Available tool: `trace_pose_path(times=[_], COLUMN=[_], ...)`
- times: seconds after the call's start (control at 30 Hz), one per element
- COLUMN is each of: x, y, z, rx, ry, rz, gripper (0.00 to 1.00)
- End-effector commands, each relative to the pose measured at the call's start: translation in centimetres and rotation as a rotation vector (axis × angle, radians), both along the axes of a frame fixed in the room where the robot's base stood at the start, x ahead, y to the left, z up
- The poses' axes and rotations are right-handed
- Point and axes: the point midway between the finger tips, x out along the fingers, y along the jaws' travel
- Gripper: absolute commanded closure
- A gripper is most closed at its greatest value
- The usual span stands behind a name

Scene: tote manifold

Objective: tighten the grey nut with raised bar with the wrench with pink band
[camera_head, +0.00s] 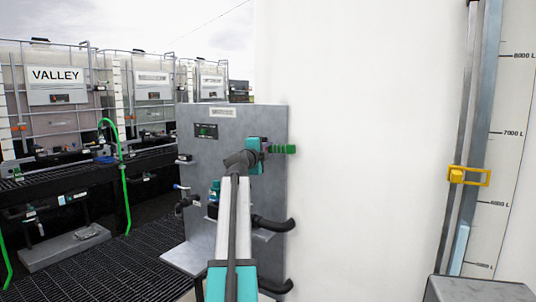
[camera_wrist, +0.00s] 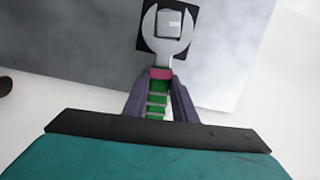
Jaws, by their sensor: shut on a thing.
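My gripper (camera_wrist: 161,88) is shut on the wrench (camera_wrist: 166,55), whose grey open-ended head points up in the wrist view. The wrench has a pink band (camera_wrist: 161,73) below its head and a green ribbed handle between my fingers. The grey nut with a raised bar (camera_wrist: 169,22) sits on a black square, with the wrench's prongs on both sides of it. I cannot tell how deep the head sits on the nut. In the head view my gripper (camera_head: 259,147) is at the grey panel's upper right; the green handle (camera_head: 285,149) sticks out rightward and the nut is hidden.
The grey panel (camera_head: 230,117) carries a small display (camera_head: 206,131), valves on its left and black hoses (camera_head: 272,223) lower right. A large white tank (camera_head: 360,130) stands close on the right. Caged totes (camera_head: 55,85) and a green hose (camera_head: 125,190) are at left.

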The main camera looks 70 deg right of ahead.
Motion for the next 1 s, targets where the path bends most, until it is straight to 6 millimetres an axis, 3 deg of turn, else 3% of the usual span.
trace_pose_path(times=[1.0], x=[-0.14], y=[-0.03], z=[-1.07], rx=[-0.022], ry=[-0.09], rz=[-0.003], gripper=[1.0])
